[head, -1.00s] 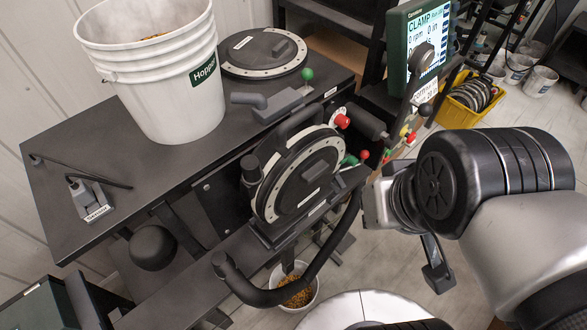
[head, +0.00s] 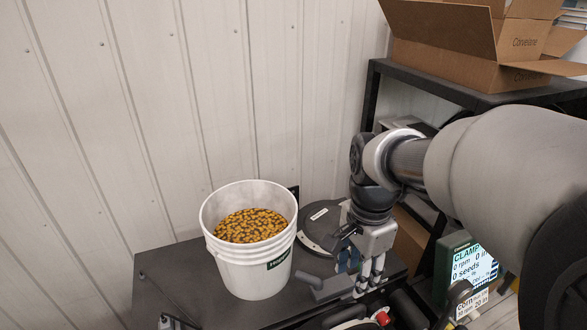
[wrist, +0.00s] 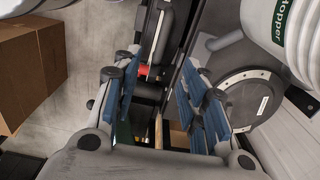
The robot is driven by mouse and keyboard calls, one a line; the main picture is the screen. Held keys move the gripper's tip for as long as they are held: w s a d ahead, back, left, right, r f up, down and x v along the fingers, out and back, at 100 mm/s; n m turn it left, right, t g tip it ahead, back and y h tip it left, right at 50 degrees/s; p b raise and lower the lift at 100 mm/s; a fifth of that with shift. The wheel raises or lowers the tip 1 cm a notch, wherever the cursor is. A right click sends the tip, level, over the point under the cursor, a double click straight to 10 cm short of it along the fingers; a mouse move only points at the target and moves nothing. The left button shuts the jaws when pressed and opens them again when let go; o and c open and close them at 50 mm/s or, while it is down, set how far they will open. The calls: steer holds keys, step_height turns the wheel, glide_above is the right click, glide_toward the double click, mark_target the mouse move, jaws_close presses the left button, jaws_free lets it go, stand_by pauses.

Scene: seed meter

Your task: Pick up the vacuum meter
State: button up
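A round dark meter body with a pale rim and white label lies flat on the black bench (head: 175,290), behind my gripper in the head view (head: 318,228). It also shows in the wrist view, to the right of my fingers (wrist: 262,100). I cannot tell whether this or the similar unit on the stand is the vacuum meter. My gripper (head: 366,276) points down over the bench's right side. In the wrist view its blue-padded fingers (wrist: 162,85) are spread, with nothing held between them. The stand unit is mostly out of the head view.
A white bucket of yellow seed (head: 250,270) stands left of the meter body. A grey tool (head: 325,287) lies by the fingers. A red knob (head: 382,318) is close below. A screen (head: 473,268) stands right. A shelf with cardboard boxes (head: 470,35) is behind.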

mark_target(341, 313)
steer(key=f, duration=1.2)
steer(key=shift+w+a, duration=0.1)
steer(key=shift+a, duration=0.1)
steer(key=shift+a+f, duration=0.25)
steer(key=shift+f, duration=1.05)
steer(key=shift+a+f, duration=0.2)
steer(key=shift+f, duration=1.1)
steer(key=shift+c, duration=0.5)
jaws_close()
steer(key=shift+w+r, duration=0.1)
steer(key=shift+w, duration=0.1)
